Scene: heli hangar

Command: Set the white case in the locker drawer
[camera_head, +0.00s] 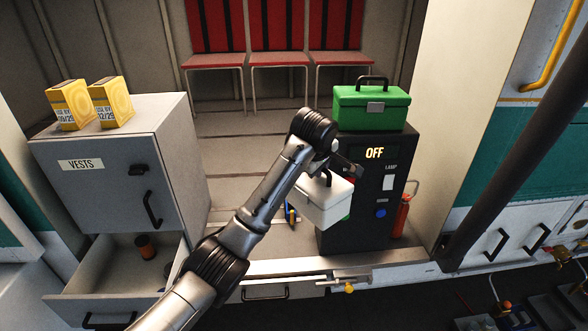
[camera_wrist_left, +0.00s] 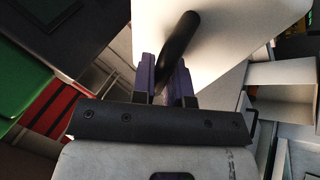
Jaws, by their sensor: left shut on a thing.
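The white case (camera_head: 324,205) hangs in front of the black cabinet, off the floor. My left gripper (camera_head: 325,172) is shut on its dark top handle. In the left wrist view the purple-sided fingers (camera_wrist_left: 172,85) close around the handle (camera_wrist_left: 180,38), with the white case top (camera_wrist_left: 230,25) beyond. The grey locker (camera_head: 95,180), labelled VESTS, stands at the left. Its lower drawer (camera_head: 85,279) is pulled open and lies left of the case. An orange and black canister (camera_head: 146,246) and a dark round item are in the drawer. My right gripper is not in view.
Two yellow boxes (camera_head: 70,104) stand on the locker. A green toolbox (camera_head: 370,106) sits on the black cabinet (camera_head: 358,225), whose display reads OFF. A red cylinder (camera_head: 401,215) stands beside that cabinet. Red chairs (camera_head: 280,60) line the back. Floor shows between locker and cabinet.

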